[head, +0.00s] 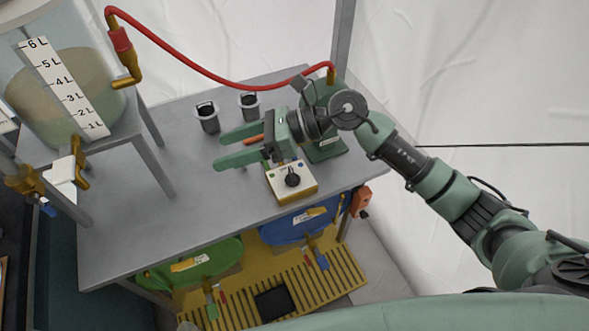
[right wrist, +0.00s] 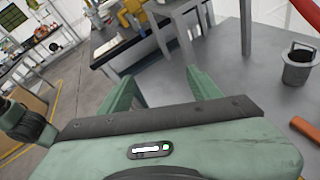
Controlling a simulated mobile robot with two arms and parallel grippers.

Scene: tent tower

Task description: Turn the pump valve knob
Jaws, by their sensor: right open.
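The black pump valve knob (head: 292,180) sits on top of a small yellow box with a white face (head: 304,171), near the right end of the grey table. A green pump body (head: 325,149) stands just behind it, partly covered by my right arm. My right gripper (head: 221,150) is open and empty above the table, its fingers pointing left. The knob is to the right of and nearer than the fingertips, apart from them. In the right wrist view the open fingers (right wrist: 160,88) show with nothing between them, and the knob is out of sight. My left gripper is not in view.
Two grey cups (head: 207,118) stand behind the fingers; one shows in the right wrist view (right wrist: 297,68). A red hose (head: 220,80) arches from the tank stand to the pump. A clear tank with a litre scale (head: 65,90) is at left. The table's front left is clear.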

